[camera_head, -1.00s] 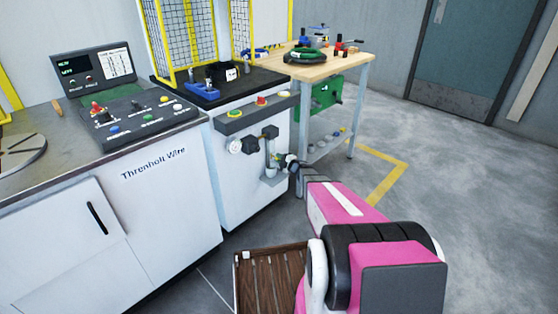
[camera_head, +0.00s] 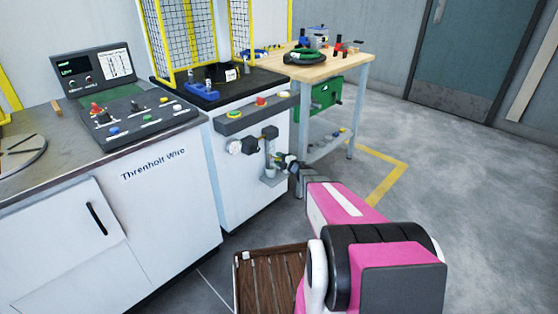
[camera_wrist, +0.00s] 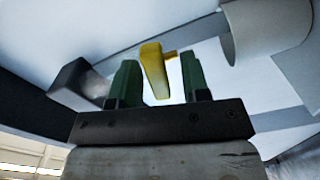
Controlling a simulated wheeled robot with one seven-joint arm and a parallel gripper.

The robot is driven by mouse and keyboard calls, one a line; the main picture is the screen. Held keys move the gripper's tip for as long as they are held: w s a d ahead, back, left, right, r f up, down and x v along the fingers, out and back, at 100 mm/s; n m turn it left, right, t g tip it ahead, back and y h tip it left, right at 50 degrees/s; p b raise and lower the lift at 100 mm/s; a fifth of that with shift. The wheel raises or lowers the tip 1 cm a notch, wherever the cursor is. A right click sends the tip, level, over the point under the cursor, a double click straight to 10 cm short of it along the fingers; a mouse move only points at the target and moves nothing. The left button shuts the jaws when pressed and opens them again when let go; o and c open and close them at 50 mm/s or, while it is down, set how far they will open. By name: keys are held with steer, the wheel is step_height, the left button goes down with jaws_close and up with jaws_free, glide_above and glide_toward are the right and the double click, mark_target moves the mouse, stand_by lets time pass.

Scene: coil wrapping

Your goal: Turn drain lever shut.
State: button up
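The yellow drain lever (camera_wrist: 155,72) shows in the wrist view, between and beyond the two green fingers of my gripper (camera_wrist: 160,82). The fingers are apart, with a gap showing between the lever and the right finger. I cannot tell whether the left finger touches it. In the head view my gripper (camera_head: 283,162) is at the pipework (camera_head: 268,154) on the front of the white cabinet (camera_head: 240,185). The lever cannot be made out there, being small and close to my gripper.
A round gauge (camera_head: 235,146) sits left of the pipework, below a grey button panel (camera_head: 257,111). A grey cylinder (camera_wrist: 265,30) shows at upper right in the wrist view. A wooden-topped workbench (camera_head: 322,66) stands behind at right. Open floor lies right of my arm.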

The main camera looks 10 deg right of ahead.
steer(key=v, duration=1.1)
steer(key=shift+w, duration=0.1)
